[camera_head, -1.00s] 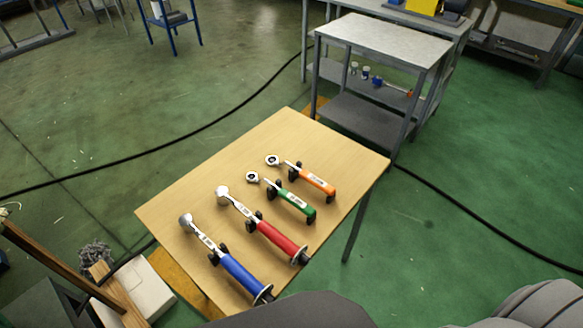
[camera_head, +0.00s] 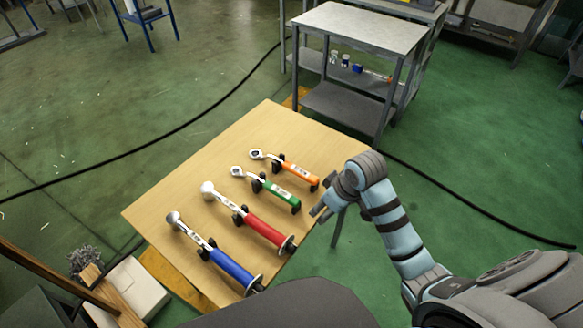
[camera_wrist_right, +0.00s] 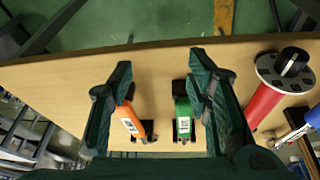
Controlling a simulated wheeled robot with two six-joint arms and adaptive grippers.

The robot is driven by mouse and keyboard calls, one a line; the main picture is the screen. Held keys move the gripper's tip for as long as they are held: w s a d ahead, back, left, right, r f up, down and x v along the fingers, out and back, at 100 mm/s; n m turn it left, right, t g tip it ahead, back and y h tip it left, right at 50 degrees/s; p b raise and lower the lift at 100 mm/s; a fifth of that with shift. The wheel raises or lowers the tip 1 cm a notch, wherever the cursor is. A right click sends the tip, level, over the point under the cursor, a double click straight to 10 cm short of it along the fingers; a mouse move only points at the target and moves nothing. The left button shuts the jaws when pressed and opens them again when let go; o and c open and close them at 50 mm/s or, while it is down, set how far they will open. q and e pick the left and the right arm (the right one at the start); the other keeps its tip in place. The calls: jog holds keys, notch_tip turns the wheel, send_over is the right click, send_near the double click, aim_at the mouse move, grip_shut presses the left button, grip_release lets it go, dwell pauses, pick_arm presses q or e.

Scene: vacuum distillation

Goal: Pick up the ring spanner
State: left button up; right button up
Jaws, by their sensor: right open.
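Two tools with ring-shaped heads lie on holders on the wooden table (camera_head: 165,190): an orange-handled one (camera_head: 300,173) and a green-handled one (camera_head: 281,194). I cannot tell which is meant by the ring spanner. My right gripper (camera_head: 319,214) is open and empty at the table's right edge, beside the handle ends. In the right wrist view, the orange handle (camera_wrist_right: 131,122) and the green handle (camera_wrist_right: 183,118) both show between the spread fingers of the gripper (camera_wrist_right: 161,64); their heads are hidden. My left gripper is out of view.
A red-handled tool (camera_head: 264,229) and a blue-handled tool (camera_head: 231,267) with round heads lie nearer on the same table. A grey metal cart (camera_head: 360,32) stands behind. Black cables cross the green floor. The table's far left part is bare.

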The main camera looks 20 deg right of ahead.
jog(key=n+y, duration=0.1)
send_near(304, 173)
jog(key=shift+n, duration=0.3)
jog(key=b+x, duration=0.4)
jog(key=x, duration=0.6)
jog(key=shift+w+f, duration=0.15)
jog(key=shift+f, duration=0.2)
grip_shut()
jog(key=shift+r, duration=0.1)
